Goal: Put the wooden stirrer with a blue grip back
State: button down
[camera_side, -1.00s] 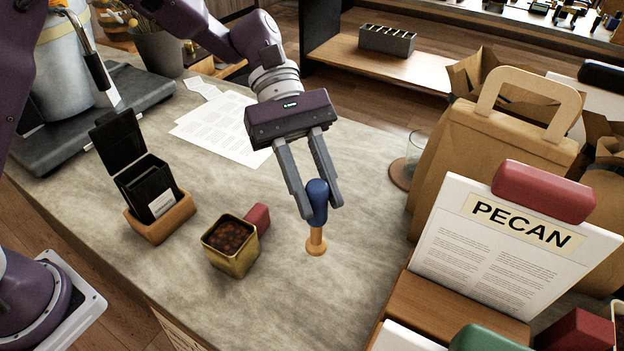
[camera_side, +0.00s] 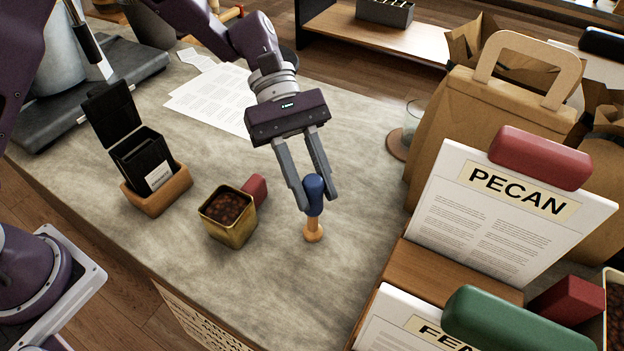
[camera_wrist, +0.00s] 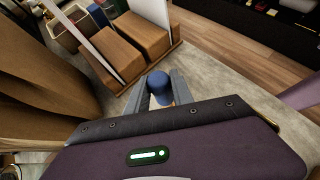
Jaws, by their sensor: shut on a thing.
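The wooden stirrer with a blue grip (camera_side: 314,228) is in the middle of the side view, upright, with its blue grip at the top and its wooden end down. My gripper (camera_side: 318,203) is shut on the blue grip from above. The stirrer's lower end is at or just above the counter; I cannot tell whether it touches. In the wrist view the blue grip (camera_wrist: 159,84) shows between my fingers (camera_wrist: 158,92), and the wooden part is mostly hidden below it.
A brass tin (camera_side: 230,219) of dark beans with a red block behind it stands left of the stirrer. A black open box (camera_side: 142,163) in a wooden base is farther left. The PECAN card (camera_side: 508,215) on a wooden stand and a paper bag (camera_side: 480,135) are at right. Bare counter lies between.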

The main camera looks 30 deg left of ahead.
jog(key=shift+f, duration=0.45)
jog(key=c, duration=1)
grip_release()
jog(key=shift+c, duration=0.2)
jog(key=v, duration=0.7)
